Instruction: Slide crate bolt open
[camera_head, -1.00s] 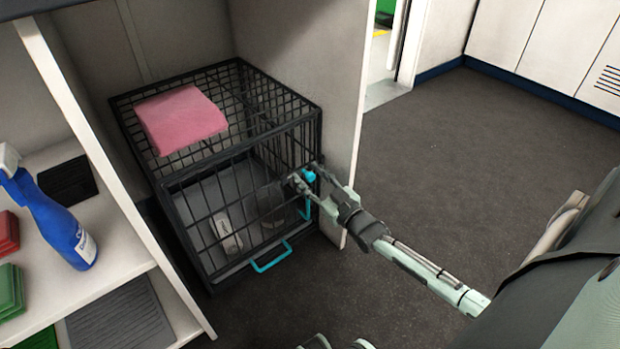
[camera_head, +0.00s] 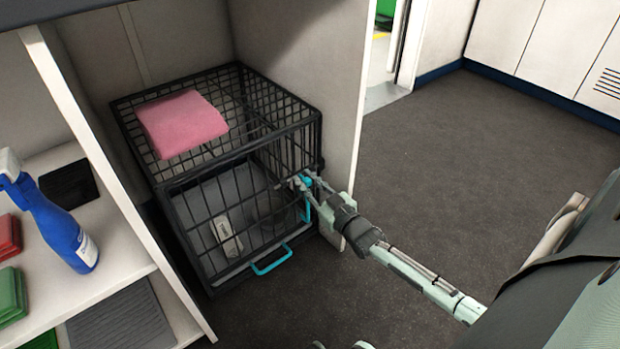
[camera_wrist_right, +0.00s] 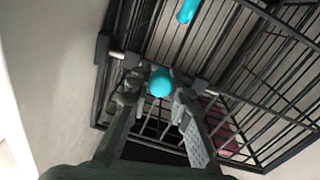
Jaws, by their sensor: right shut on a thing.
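The black wire crate (camera_head: 243,148) stands on the floor in a bay below a counter. Its front has a cyan bolt knob (camera_head: 307,182) near the right post and a cyan handle (camera_head: 271,259) at the bottom edge. My right gripper (camera_head: 304,181) is shut on the bolt knob. In the right wrist view the round cyan knob (camera_wrist_right: 160,82) sits between the two fingers (camera_wrist_right: 158,90). The gripper partly hides the bolt. My left gripper is not clearly seen; only small mint and grey parts of me show at the bottom edge.
A folded pink towel (camera_head: 181,124) lies on the crate's top. A white side panel (camera_head: 340,120) stands close to the crate's right. A shelf at left holds a blue spray bottle (camera_head: 62,228). The dark floor (camera_head: 460,170) at right is open.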

